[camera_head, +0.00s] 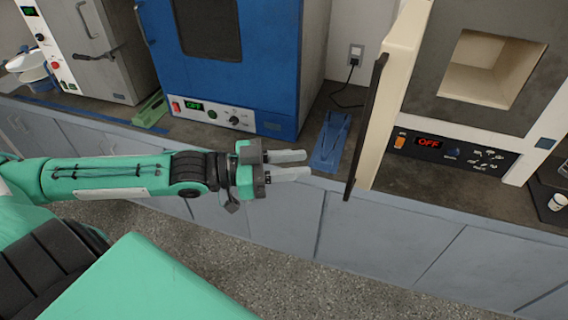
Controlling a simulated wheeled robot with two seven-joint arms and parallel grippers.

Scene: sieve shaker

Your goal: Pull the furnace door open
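The furnace (429,98) stands on the counter at the right, with a square cream-lined chamber (490,68) showing. Its thick cream door (401,60) stands swung open on the left side, nearly edge-on to me. A long dark handle (366,125) runs down the door's outer face. My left gripper (306,165) is open and empty, its two fingers apart and pointing right. It is left of the handle, in front of the counter edge, and apart from the door. My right gripper is not in view.
A blue oven (264,70) stands left of the furnace. A blue tool or tray (331,142) lies on the counter between them. The floor before the cabinets is clear.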

